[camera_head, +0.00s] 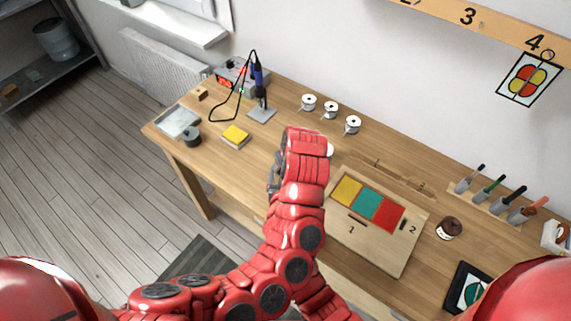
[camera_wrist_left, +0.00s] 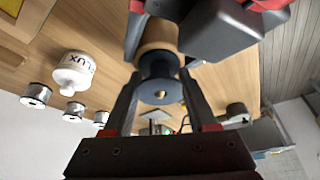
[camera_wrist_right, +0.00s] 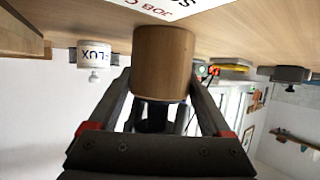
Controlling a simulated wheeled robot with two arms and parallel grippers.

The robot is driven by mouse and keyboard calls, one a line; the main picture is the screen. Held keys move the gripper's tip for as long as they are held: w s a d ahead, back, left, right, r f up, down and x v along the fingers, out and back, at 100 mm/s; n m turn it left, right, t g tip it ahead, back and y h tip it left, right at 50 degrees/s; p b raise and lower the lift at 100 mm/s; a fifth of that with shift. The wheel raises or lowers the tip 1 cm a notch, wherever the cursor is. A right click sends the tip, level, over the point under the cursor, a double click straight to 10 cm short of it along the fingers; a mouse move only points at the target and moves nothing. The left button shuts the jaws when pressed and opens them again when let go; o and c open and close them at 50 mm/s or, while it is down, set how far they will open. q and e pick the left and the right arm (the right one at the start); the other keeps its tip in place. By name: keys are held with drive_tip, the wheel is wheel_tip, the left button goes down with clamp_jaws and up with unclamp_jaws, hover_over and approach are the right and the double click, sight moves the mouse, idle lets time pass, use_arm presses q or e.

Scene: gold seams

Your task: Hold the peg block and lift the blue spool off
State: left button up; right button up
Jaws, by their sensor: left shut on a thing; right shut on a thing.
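The peg block (camera_wrist_left: 158,38) is a round, light-brown wooden piece in the left wrist view. The blue spool (camera_wrist_left: 160,82) is dark blue with a small tan spot at the centre of its end. It sits right up against the block, and I cannot tell whether a peg is still inside it. My left gripper (camera_wrist_left: 158,72) is shut on the spool, a finger on each side. In the right wrist view, my right gripper (camera_wrist_right: 157,88) is shut on the peg block (camera_wrist_right: 163,55); a dark shape shows behind it.
A white flux jar (camera_wrist_left: 73,70) and several wire spools (camera_head: 330,110) stand nearby. A soldering iron in its stand (camera_head: 262,105) and a yellow sponge (camera_head: 235,136) are to the left. A board with coloured panels (camera_head: 385,250) lies to the right.

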use_arm(q)
wheel_tip(320, 180, up, 10)
use_arm(e)
drive_tip(key=o, duration=1.4)
drive_tip(key=shift+c, duration=0.2)
drive_tip(key=v, duration=1.2)
use_arm(q)
drive_tip(key=shift+s+f, duration=0.1)
use_arm(e)
drive_tip(key=shift+s+f, duration=0.1)
drive_tip(key=shift+s, duration=0.05)
